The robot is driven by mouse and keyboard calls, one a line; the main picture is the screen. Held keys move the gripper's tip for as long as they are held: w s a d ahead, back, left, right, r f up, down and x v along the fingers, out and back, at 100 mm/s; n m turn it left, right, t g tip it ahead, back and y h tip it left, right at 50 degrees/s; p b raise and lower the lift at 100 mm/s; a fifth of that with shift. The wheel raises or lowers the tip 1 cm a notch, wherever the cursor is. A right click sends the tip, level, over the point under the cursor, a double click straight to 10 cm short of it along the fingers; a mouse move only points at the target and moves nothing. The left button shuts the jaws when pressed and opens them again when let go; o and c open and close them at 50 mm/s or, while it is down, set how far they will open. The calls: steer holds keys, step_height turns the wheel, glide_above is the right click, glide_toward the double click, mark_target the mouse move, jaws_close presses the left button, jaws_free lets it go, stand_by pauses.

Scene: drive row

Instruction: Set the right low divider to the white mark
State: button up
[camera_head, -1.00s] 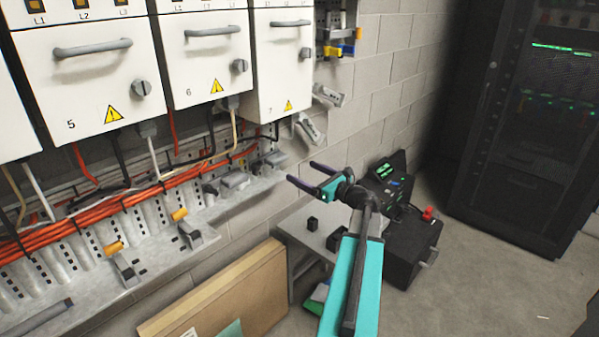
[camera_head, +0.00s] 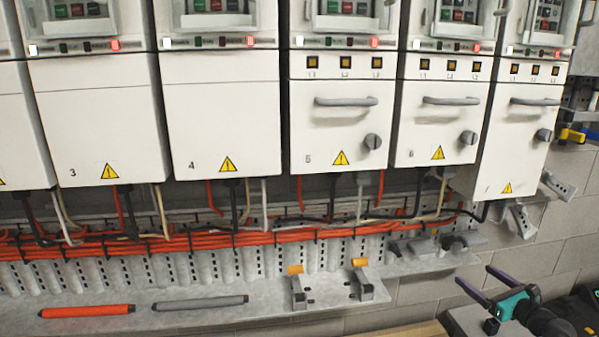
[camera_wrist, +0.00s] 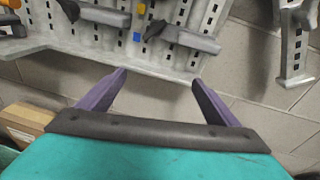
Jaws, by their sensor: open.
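My gripper (camera_head: 473,276) is at the lower right of the head view, open and empty. Its two purple fingers point toward the metal shelf (camera_head: 215,315) under the cabinets. In the wrist view the gripper (camera_wrist: 159,77) has its fingers apart, below the shelf edge, with nothing between them. Two upright metal pieces with orange tabs stand on the shelf, a left one (camera_head: 298,293) and a right one (camera_head: 363,288). They look like low dividers, but I cannot tell for sure. I cannot make out a white mark.
An orange bar (camera_head: 87,311) and a grey bar (camera_head: 200,303) lie on the shelf. Orange cables (camera_head: 150,245) run behind it. Grey fittings (camera_head: 455,243) sit at its right end. White cabinets (camera_head: 225,110) hang above.

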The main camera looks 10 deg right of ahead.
steer(key=w+a+f+n+g+y, duration=0.35)
steer(key=a+f+n, duration=0.25)
steer(key=a+f, duration=0.7)
steer(key=w+a+f+n+g+y, duration=0.2)
steer(key=a+f+n+g, duration=0.3)
steer(key=a+f, duration=0.9)
steer(key=s+a+f+n+g, duration=0.3)
steer(key=s+a+f+n, duration=0.15)
steer(key=a, duration=0.45)
steer(key=s+a+f+n+g, duration=0.35)
steer(key=a+f, duration=0.25)
steer(key=a, duration=0.3)
steer(key=s+a+f+n+g+h, duration=0.2)
steer(key=s+n, duration=0.5)
steer(key=s, duration=0.4)
steer(key=s+a+f+n+g+h, duration=0.3)
steer(key=s+a+f+n+g, duration=0.2)
steer(key=s+f+n, duration=0.3)
steer(key=s+a+f, duration=0.1)
steer(key=s, duration=0.3)
steer(key=shift+s+a+n+h, duration=0.2)
steer(key=shift+n+h, duration=0.1)
steer(key=shift+h, duration=0.05)
